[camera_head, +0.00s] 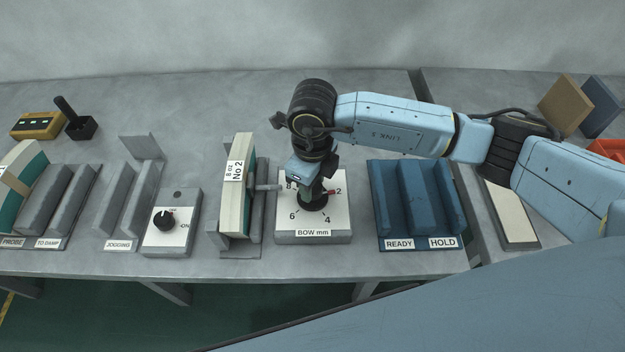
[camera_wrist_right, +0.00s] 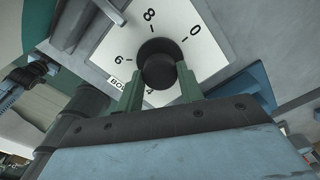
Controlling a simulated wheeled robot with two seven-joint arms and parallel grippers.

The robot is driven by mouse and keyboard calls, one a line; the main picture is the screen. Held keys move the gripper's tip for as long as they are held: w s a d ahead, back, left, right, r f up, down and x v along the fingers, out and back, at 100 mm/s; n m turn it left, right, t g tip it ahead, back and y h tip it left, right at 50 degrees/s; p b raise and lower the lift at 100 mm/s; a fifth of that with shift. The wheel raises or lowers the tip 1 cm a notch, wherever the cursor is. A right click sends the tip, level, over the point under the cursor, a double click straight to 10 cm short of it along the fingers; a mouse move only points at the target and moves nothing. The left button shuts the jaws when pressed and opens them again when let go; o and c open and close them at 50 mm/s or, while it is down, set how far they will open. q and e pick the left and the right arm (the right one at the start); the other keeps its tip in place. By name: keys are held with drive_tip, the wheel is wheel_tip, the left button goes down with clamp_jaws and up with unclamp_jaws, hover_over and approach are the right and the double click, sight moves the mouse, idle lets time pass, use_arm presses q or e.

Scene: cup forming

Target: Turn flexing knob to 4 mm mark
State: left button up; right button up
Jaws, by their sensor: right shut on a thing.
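The flexing knob (camera_head: 314,203) is black and round. It stands on the white dial plate (camera_head: 325,227) marked BOW mm in the head view. Its red pointer (camera_head: 332,192) points close to the 2; the 4 is lower, toward the front. My right gripper (camera_head: 312,180) comes down over the knob from above and is shut on it. In the right wrist view the knob (camera_wrist_right: 158,64) sits between the two green fingers, with the 8, 0 and 6 visible around it and the 4 partly covered. My left gripper is out of view.
A cream and green pack labelled No 2 (camera_head: 237,195) stands upright left of the dial. A blue READY/HOLD rack (camera_head: 390,222) is to the right. An ON switch box (camera_head: 170,237) and JOGGING stand (camera_head: 115,222) are farther left. The bench behind is clear.

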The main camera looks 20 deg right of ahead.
drive_tip(key=m, duration=0.3)
drive_tip(key=shift+r+m, duration=0.1)
drive_tip(key=shift+m, duration=0.3)
drive_tip(key=m+p, duration=0.1)
drive_tip(key=m, duration=0.2)
drive_tip(key=shift+m, duration=0.3)
drive_tip(key=m+p, duration=0.1)
drive_tip(key=m, duration=0.2)
drive_tip(key=shift+m, duration=0.3)
drive_tip(key=shift+m+p, duration=0.6)
drive_tip(key=shift+m, duration=1.3)
drive_tip(key=o, duration=1)
